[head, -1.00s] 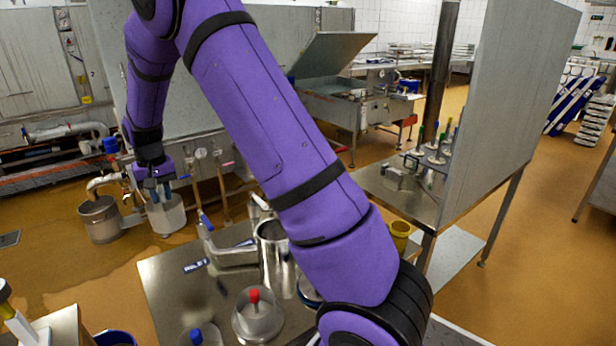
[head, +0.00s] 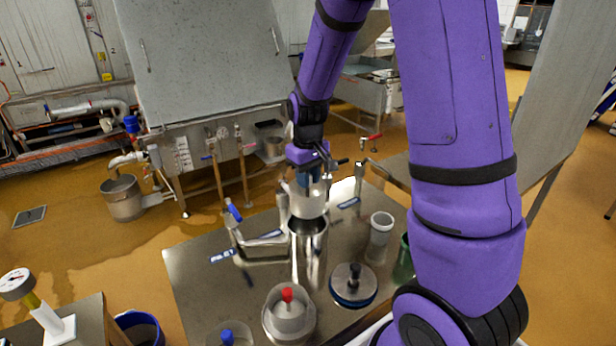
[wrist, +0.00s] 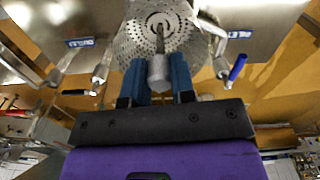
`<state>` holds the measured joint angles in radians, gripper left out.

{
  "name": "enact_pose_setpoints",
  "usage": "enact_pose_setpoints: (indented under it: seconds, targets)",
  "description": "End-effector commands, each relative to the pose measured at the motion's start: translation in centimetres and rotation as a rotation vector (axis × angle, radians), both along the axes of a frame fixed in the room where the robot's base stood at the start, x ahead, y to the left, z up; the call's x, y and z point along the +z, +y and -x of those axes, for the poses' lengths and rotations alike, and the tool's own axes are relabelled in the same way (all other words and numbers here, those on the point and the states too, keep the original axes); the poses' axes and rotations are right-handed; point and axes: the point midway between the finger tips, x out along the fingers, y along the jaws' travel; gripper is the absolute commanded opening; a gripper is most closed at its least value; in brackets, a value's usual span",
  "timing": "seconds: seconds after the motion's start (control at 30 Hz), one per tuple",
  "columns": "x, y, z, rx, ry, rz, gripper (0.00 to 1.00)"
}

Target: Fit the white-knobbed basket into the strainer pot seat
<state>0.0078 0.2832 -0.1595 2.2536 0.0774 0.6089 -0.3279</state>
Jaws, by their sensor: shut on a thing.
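The white-knobbed basket (head: 308,203) is a pale, round perforated basket. My gripper (head: 309,175) is shut on its knob and holds it roughly upright. In the wrist view the blue fingers (wrist: 159,78) close on both sides of the knob (wrist: 158,66), above the basket's perforated top (wrist: 130,42). The strainer pot (head: 308,250) is a tall shiny metal cylinder on the steel table. Its dark open mouth shows just below the basket. The basket's bottom appears above the rim; I cannot tell the exact gap or centring. The seat inside is hidden.
Pipes with a blue-handled valve (head: 232,212) flank the pot on the steel table (head: 205,290). A red-knobbed pot (head: 288,315), a black-knobbed round lid (head: 353,285), a blue-knobbed piece (head: 228,338) and a white cup (head: 380,235) stand nearby.

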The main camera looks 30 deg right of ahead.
Motion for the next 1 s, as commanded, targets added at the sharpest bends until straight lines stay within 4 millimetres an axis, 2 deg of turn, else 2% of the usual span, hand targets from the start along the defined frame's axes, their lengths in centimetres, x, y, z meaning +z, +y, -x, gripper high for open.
enact_pose_setpoints:
  seconds: [0.27, 0.8, 1.0]
  targets:
    - [-0.3, 0.0, 0.0, -0.001, 0.001, 0.0, 0.0]
    - [-4.5, 0.0, 0.0, -0.002, 0.001, 0.0, 0.0]
    - [-5.5, 0.0, 0.0, -0.002, 0.0, 0.0, 0.0]
